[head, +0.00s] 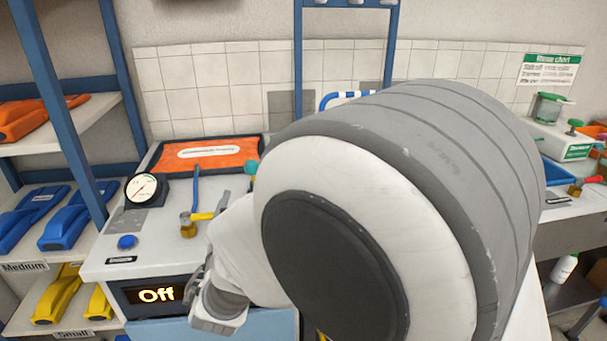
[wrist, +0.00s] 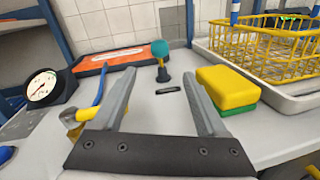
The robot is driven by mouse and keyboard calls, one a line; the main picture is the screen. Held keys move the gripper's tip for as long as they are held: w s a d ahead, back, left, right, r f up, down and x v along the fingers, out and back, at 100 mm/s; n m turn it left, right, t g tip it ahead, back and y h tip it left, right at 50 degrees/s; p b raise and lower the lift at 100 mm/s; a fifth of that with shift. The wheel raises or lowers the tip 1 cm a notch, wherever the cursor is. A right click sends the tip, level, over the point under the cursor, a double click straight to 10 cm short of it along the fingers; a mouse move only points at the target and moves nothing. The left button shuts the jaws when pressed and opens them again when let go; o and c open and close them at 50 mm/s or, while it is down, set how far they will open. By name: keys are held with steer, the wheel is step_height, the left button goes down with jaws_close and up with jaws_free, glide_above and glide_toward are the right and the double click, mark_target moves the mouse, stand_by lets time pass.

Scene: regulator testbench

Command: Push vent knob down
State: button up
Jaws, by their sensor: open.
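In the head view the teal knob (head: 250,167) shows just past my arm, partly hidden. My gripper (wrist: 160,78) is open and empty in the wrist view. Its two fingers point forward, with the teal knob beyond and between their tips, apart from them. My arm hides much of the bench in the head view.
An orange panel (head: 205,153) lies behind. A yellow-green sponge (wrist: 228,88) and yellow wire basket (wrist: 265,48) are right of the knob.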

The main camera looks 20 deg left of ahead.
steer(key=shift+s+d, duration=0.15)
steer(key=shift+s, duration=0.35)
